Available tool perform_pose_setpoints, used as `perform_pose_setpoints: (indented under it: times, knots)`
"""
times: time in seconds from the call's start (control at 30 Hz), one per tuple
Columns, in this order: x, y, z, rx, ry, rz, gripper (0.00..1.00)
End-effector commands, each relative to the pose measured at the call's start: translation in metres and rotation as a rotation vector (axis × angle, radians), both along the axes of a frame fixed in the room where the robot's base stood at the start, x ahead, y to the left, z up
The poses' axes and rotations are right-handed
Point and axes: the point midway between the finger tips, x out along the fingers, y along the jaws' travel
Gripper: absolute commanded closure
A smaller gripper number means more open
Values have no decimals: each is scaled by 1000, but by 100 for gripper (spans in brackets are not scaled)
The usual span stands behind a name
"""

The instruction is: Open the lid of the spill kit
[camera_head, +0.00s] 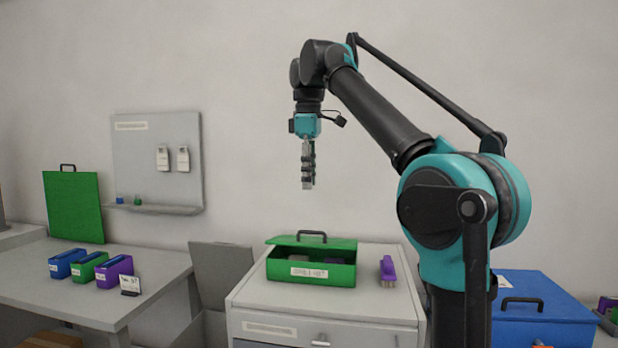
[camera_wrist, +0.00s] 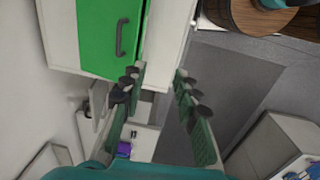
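A green box (camera_head: 312,272) with a white front label, which looks like the spill kit, sits on a white cabinet. Its green lid (camera_head: 312,242) has a dark handle (camera_head: 312,234) on top. The lid is tilted slightly open, and grey contents show in the gap. My gripper (camera_head: 308,186) hangs pointing down, well above the box and apart from it. In the wrist view a green lid (camera_wrist: 92,40) with a dark handle (camera_wrist: 121,37) lies at upper left, beside my gripper (camera_wrist: 160,72). The fingers are spread with nothing between them.
A purple brush-like object (camera_head: 387,270) lies right of the green box. A blue box (camera_head: 545,315) stands at right. Small blue, green and purple bins (camera_head: 90,268) and an upright green panel (camera_head: 74,207) stand on the left table. The air around my gripper is clear.

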Motion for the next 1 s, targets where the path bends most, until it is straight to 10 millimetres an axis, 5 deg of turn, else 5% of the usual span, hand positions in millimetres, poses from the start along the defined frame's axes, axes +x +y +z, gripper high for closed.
perform_pose_setpoints:
  times: [0.07,0.3,0.8,1.0]
  knots:
    - [0,0,0,0,0,0,69]
    - [5,1,-9,-21,-32,150,99]
    - [36,8,-71,-317,-190,1272,100]
    - [40,10,-83,-405,-200,1502,100]
